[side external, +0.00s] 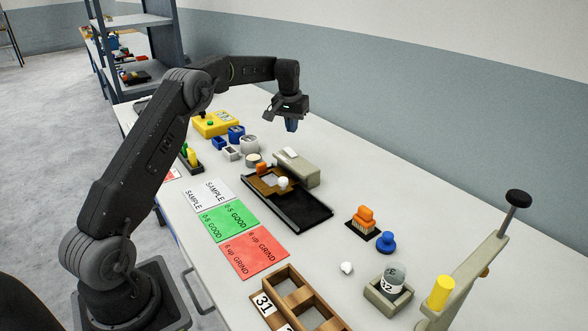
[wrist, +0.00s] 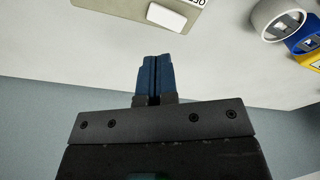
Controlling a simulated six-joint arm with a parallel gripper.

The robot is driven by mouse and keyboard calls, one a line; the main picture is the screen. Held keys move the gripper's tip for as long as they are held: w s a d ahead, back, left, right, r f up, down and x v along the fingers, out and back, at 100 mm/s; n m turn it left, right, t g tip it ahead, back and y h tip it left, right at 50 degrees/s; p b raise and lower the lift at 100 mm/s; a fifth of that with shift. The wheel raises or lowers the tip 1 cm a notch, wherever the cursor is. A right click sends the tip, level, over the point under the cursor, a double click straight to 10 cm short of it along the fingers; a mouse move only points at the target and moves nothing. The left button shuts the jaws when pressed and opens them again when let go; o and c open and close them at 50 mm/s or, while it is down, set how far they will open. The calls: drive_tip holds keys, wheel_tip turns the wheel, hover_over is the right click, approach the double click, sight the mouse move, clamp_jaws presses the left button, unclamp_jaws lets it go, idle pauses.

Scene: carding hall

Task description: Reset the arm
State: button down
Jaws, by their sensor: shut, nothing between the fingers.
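My gripper (side external: 291,125) hangs from my raised, outstretched arm above the far part of the white table (side external: 330,175). It points down and is clear of the objects below it. In the wrist view its two blue fingers (wrist: 155,75) are together with nothing between them. Under and in front of it in the side view is a grey-beige box (side external: 297,170) with a white piece on top. The box also shows at the top of the wrist view (wrist: 125,8).
A black tray (side external: 305,210) adjoins the box. Sample, green and red cards (side external: 255,252) lie nearer. A yellow box (side external: 212,123) and small blue and white containers stand left. An orange brush (side external: 365,218), a blue knob (side external: 386,242), a wooden rack (side external: 290,290) and a lever stand (side external: 470,265) are right.

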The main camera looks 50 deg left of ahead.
drive_tip(key=s+d+r+m+t, duration=0.1)
drive_tip(key=s+d+r+m, duration=0.1)
drive_tip(key=s+d+r, duration=0.6)
drive_tip(key=s+d+r+m+t, duration=0.1)
drive_tip(key=s+d+r, duration=0.5)
drive_tip(key=d, duration=0.5)
drive_tip(key=s+d+f+m, duration=0.1)
drive_tip(key=s+d, duration=0.2)
drive_tip(key=s, duration=0.4)
drive_tip(key=s+d+f+m+t, duration=0.1)
drive_tip(key=s+d+f, duration=0.1)
drive_tip(key=s+d, duration=0.2)
drive_tip(key=s+d+f+m+t, duration=0.1)
drive_tip(key=s+d+f, duration=0.1)
drive_tip(key=s, duration=0.8)
drive_tip(key=shift+s+d+h, duration=0.2)
drive_tip(key=shift+d+h, duration=0.2)
drive_tip(key=shift+d, duration=0.35)
